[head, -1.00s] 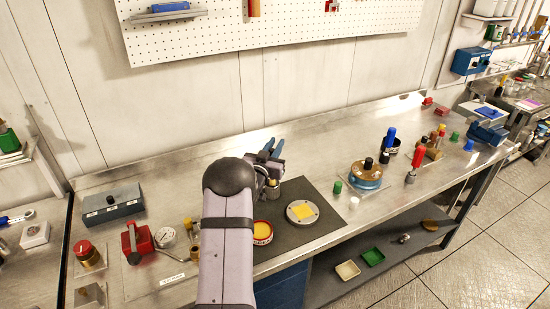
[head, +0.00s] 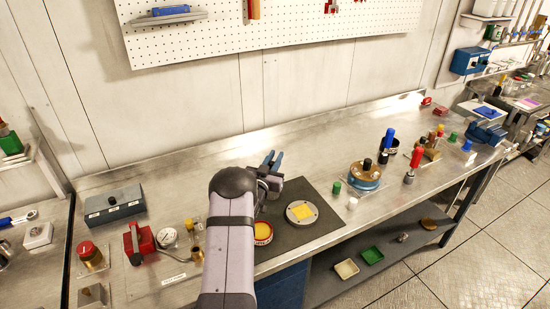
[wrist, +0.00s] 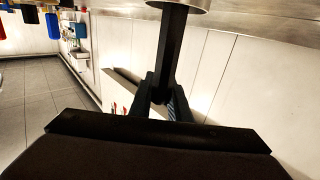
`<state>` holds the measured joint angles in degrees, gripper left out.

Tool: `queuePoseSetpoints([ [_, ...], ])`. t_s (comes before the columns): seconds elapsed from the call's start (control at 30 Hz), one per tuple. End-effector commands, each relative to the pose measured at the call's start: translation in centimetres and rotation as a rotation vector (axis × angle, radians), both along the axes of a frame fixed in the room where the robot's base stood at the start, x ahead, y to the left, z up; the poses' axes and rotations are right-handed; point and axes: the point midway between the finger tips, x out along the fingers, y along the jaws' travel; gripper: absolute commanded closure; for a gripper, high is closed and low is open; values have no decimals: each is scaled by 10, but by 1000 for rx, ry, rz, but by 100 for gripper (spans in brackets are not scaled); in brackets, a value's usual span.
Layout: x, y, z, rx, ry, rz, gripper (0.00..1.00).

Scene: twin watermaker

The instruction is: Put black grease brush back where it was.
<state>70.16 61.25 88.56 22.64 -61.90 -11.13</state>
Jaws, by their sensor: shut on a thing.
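My gripper (wrist: 163,102) is shut on the black grease brush (wrist: 173,45). In the wrist view its straight black shaft runs from between the fingers to a pale round end at the top edge. The brush cannot be made out there, being hidden by my arm and gripper. A red-rimmed tin with yellow contents (head: 263,232) stands on the mat, just right of my forearm.
A brass-and-blue round unit (head: 366,175) and green and white caps stand to the right. A gauge (head: 168,236), red block (head: 138,244) and grey box (head: 112,206) are left. Bare bench lies behind.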

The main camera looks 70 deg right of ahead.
Motion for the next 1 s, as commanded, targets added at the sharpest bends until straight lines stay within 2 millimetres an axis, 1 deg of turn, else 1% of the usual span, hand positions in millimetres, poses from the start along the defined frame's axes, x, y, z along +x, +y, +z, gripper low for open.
queuePoseSetpoints([
  [0.2, 0, 0, -4, 0, 0, 0, 100],
  [0.23, 0, 0, -3, 0, 0, 0, 79],
  [0.3, 0, 0, -3, 0, 0, 0, 65],
  [0.6, 0, 0, -2, 1, 0, 0, 65],
  [0.77, 0, 0, 2, 0, 0, 0, 65],
  [0.83, 1, 4, -1, 2, 0, 1, 65],
  [1.0, 1, 21, -1, 1, 0, 2, 65],
])
